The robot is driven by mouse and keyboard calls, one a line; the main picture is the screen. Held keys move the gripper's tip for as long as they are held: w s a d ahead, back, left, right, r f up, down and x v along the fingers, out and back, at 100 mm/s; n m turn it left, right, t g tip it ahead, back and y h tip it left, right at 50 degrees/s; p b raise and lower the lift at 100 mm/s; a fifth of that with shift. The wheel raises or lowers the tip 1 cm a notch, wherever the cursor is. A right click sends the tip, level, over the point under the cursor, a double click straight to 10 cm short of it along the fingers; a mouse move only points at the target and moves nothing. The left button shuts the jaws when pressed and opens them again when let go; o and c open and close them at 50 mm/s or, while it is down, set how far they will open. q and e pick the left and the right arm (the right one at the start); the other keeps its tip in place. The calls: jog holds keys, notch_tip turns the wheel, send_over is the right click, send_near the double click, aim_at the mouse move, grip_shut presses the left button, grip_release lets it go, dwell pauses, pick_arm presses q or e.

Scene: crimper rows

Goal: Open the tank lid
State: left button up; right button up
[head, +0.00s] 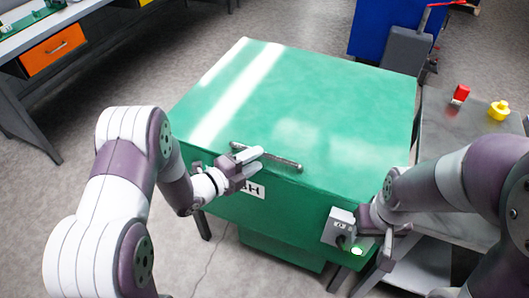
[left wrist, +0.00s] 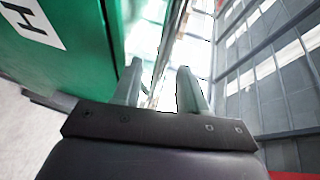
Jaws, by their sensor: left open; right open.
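The green tank lid (head: 330,100) lies flat and closed on top of the tank (head: 275,218). A grey bar handle (head: 285,162) runs along the lid's front edge. My left gripper (head: 258,157) is open at the handle, its fingers across the bar's left part; I cannot tell whether they touch it. In the left wrist view the two fingers (left wrist: 160,88) stand apart, with the green tank side to their left. My right gripper (head: 384,250) is open near the tank's front right corner, partly hidden by its own arm.
A grey control box (head: 339,226) with a knob and a lit green button (head: 357,251) sits on the tank's front right. A metal side table (head: 465,125) on the right carries a red object (head: 460,94) and a yellow object (head: 499,110). A workbench with an orange drawer (head: 53,50) stands far left.

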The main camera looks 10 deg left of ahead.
pick_arm(q)
jog(key=x, duration=0.3)
jog(key=shift+w+d, duration=0.15)
jog(key=shift+d, duration=0.05)
jog(key=shift+w+d+f, duration=0.1)
jog(key=shift+w+d, duration=0.1)
jog(key=shift+w, duration=0.1)
